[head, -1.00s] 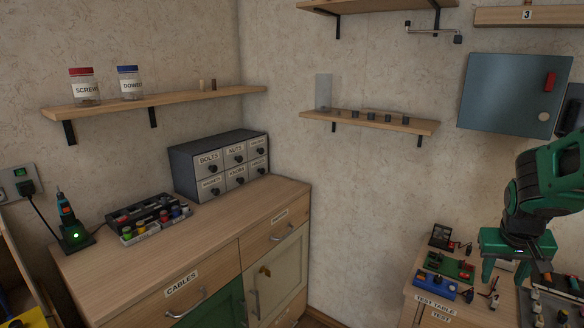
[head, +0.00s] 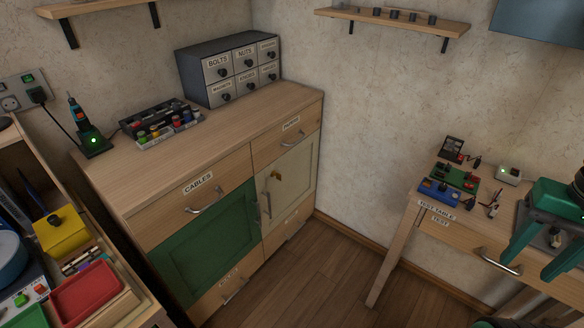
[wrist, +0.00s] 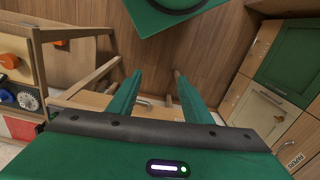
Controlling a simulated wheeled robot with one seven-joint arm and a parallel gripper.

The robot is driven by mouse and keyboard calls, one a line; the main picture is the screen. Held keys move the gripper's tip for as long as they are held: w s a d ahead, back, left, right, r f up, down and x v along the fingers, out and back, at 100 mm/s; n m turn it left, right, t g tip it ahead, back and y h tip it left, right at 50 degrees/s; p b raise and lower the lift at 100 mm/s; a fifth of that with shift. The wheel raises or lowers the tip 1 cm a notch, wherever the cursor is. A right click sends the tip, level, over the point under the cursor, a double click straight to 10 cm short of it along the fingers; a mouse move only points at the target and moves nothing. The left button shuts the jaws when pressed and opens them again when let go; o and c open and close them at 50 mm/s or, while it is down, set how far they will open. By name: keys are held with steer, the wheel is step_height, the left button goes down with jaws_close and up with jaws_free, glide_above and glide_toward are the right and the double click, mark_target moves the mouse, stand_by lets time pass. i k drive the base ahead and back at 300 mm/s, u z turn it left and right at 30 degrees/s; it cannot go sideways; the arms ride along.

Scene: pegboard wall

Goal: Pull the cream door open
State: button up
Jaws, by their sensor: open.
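The cream door (head: 286,187) is on the right half of the wooden cabinet, beside a green door (head: 208,245). It looks closed, with an upright metal handle near its left edge and a small brass-coloured piece higher up. In the wrist view the cream door (wrist: 262,113) is at the right, below the green one. My gripper (wrist: 155,82) is open and empty, its two green fingers apart over the floor and test table side. In the head view my gripper (head: 535,250) is at the right edge, partly cut off, well away from the cream door.
The test table (head: 420,212), with small electronics on top, stands at the right. Wooden floor (head: 325,275) lies clear between it and the cabinet. A workbench with a red tray (head: 88,293) is at the lower left. A drawer unit (head: 232,68) stands on the cabinet.

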mark_target(297, 167)
steer(key=u, duration=0.05)
steer(key=k, duration=0.6)
steer(key=u, duration=0.55)
steer(key=i, duration=1.25)
steer(key=z, duration=0.05)
